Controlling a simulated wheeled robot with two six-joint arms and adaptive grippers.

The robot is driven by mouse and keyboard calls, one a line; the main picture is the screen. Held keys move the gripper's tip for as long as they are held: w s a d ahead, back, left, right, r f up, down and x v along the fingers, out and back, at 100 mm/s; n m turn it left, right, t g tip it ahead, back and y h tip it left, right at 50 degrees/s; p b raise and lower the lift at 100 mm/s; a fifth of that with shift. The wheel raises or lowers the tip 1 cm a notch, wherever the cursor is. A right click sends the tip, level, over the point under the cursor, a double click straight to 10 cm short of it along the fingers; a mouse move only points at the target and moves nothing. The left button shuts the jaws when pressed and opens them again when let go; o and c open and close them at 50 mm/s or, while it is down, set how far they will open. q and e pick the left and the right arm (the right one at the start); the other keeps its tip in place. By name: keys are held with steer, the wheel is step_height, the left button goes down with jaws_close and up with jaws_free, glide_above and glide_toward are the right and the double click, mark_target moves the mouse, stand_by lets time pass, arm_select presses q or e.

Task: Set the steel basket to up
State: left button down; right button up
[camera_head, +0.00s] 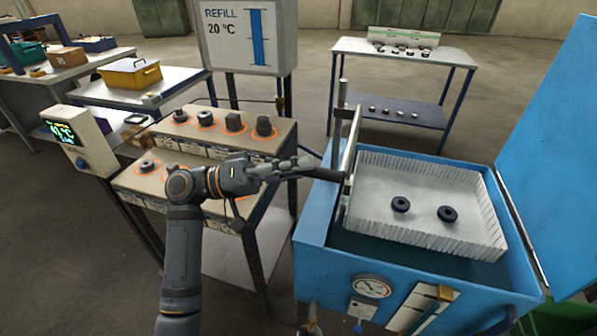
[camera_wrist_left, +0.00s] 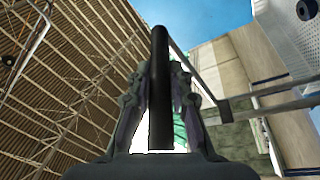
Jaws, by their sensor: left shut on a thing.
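The steel basket (camera_head: 432,172) is a pale mesh tray in the blue tank (camera_head: 330,262), with two black rings (camera_head: 400,204) (camera_head: 447,214) lying in it. It sits near the top of the tank, with dark space around its lower edges. A black bar handle (camera_head: 325,174) sticks out to the left from its upright bracket. My left gripper (camera_head: 303,168) is shut on this handle. In the left wrist view the handle (camera_wrist_left: 160,85) runs between the fingers, and part of the basket (camera_wrist_left: 290,25) shows at upper right. My right gripper is not in view.
The tank's blue lid (camera_head: 555,150) stands open at the right. A stepped stand with several dark parts (camera_head: 225,120) is behind and left of my left arm. A sign reading REFILL 20 °C (camera_head: 245,38) and a table with small parts (camera_head: 405,50) stand behind.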

arm_select(q)
steer(key=shift+r, duration=0.45)
steer(key=c, duration=1.2)
jaws_free()
steer(key=shift+f, duration=0.15)
steer(key=shift+a+f, duration=0.15)
steer(key=shift+a, duration=0.1)
steer(key=v, duration=1.1)
steer(key=shift+a, duration=0.25)
